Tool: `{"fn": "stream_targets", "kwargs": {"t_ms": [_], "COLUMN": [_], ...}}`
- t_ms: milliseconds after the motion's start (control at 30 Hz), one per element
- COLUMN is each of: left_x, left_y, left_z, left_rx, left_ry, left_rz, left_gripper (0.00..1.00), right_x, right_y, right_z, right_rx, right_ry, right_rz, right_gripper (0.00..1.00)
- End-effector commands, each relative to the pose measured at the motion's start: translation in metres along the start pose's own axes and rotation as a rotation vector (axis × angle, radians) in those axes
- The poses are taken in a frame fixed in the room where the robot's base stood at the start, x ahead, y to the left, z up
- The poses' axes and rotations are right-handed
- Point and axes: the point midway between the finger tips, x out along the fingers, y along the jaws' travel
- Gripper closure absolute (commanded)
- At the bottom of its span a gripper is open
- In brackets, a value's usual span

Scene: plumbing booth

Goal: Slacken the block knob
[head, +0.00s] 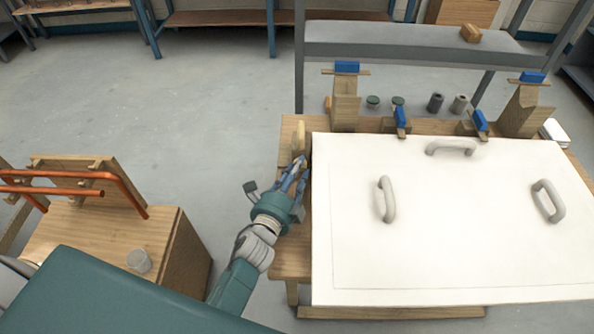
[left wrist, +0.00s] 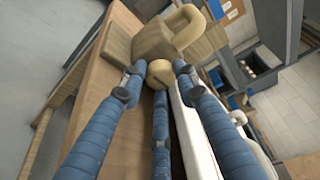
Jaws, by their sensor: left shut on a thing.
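My left gripper (head: 297,172) is at the left edge of the wooden table, beside the white panel. In the left wrist view its blue fingers (left wrist: 158,78) close around a small round tan knob (left wrist: 159,70). The knob sits on the near side of a wooden block (left wrist: 160,42), which has a pale curved handle (left wrist: 190,28) beside it. In the head view the block end (head: 299,138) shows just beyond the fingers, and the knob is hidden by the gripper. My right gripper is not in view.
A white panel (head: 450,250) with three grey handles covers most of the table, close to the gripper's right. Wooden stands (head: 345,108) with blue-topped clamps line the back edge. A wooden box (head: 110,240) with copper pipes (head: 75,190) stands at left. Floor between is clear.

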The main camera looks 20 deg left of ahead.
Motion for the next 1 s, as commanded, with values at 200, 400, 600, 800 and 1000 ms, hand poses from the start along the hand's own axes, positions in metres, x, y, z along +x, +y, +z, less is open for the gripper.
{"fn": "stream_targets", "kwargs": {"t_ms": [200, 400, 600, 800, 1000], "left_x": [0.002, 0.001, -0.005, -0.038, -0.082], "left_y": [-0.006, -0.003, -0.001, 0.000, -0.001], "left_z": [0.002, 0.001, 0.000, 0.000, 0.001], "left_rx": [0.001, 0.001, 0.001, 0.000, -0.001], "left_ry": [-0.002, -0.001, 0.000, 0.000, -0.002], "left_rz": [-0.011, -0.006, -0.003, -0.001, -0.001], "left_gripper": [0.63, 0.63, 0.63, 0.63, 0.63], "right_x": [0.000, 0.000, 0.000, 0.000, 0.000], "right_y": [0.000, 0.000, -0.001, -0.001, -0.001], "right_z": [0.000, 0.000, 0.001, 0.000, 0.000], "right_rx": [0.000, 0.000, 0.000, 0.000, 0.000], "right_ry": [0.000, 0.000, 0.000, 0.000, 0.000], "right_rz": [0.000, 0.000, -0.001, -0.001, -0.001], "right_gripper": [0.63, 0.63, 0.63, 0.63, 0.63]}}
